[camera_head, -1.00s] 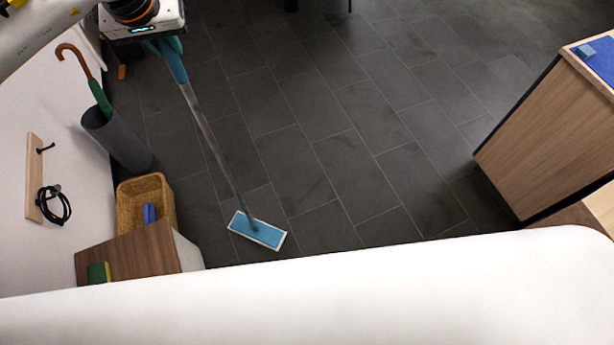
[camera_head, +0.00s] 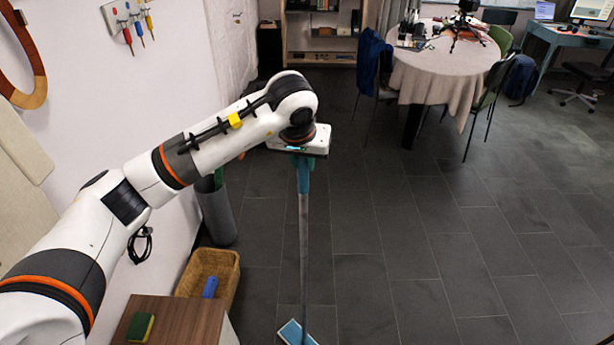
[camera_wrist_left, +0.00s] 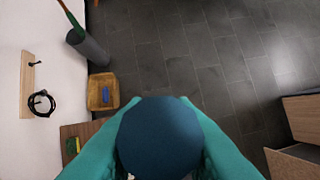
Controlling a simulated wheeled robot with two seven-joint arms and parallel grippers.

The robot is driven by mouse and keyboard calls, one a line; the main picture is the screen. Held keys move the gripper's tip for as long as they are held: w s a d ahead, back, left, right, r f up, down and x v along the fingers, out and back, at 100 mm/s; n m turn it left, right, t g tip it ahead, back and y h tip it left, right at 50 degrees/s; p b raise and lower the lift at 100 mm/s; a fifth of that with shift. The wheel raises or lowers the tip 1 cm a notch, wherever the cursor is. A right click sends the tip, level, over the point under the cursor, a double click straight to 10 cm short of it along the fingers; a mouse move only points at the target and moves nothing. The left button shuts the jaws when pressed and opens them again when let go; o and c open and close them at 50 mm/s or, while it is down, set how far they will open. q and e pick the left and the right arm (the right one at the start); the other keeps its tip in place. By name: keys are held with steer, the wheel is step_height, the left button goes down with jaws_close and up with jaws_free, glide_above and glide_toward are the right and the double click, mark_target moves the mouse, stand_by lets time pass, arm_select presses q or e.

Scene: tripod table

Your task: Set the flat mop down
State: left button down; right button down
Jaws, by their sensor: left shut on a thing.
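The flat mop (camera_head: 304,230) stands nearly upright in the head view, with a long grey pole and a teal grip. Its blue and white head (camera_head: 292,332) shows at the bottom edge, partly cut off; I cannot tell for sure whether it touches the floor. My left gripper (camera_head: 303,160) is shut on the mop's grip near the top of the pole. In the left wrist view, the teal fingers (camera_wrist_left: 105,150) close from both sides around the round blue end of the mop handle (camera_wrist_left: 158,138). My right gripper is not in view.
A wicker basket (camera_head: 232,262) with a blue item stands left of the mop, beside a wooden cabinet (camera_head: 180,318) with a sponge (camera_head: 140,327). A grey umbrella bin (camera_head: 218,216) stands by the wall. A clothed table (camera_head: 445,75) with chairs is farther back. The dark floor (camera_head: 400,270) right of the mop is clear.

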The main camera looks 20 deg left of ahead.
mark_target(303, 172)
arm_select(q)
step_height(303, 172, down, 3)
steer(key=shift+d+f+p, duration=0.1)
steer(key=shift+f+p, duration=0.1)
steer(key=shift+p, duration=0.35)
steer(key=shift+f, duration=0.4)
steer(key=c, duration=1.6)
jaws_free()
steer(key=shift+f, duration=0.2)
steer(key=o, duration=0.4)
steer(key=shift+r, duration=0.1)
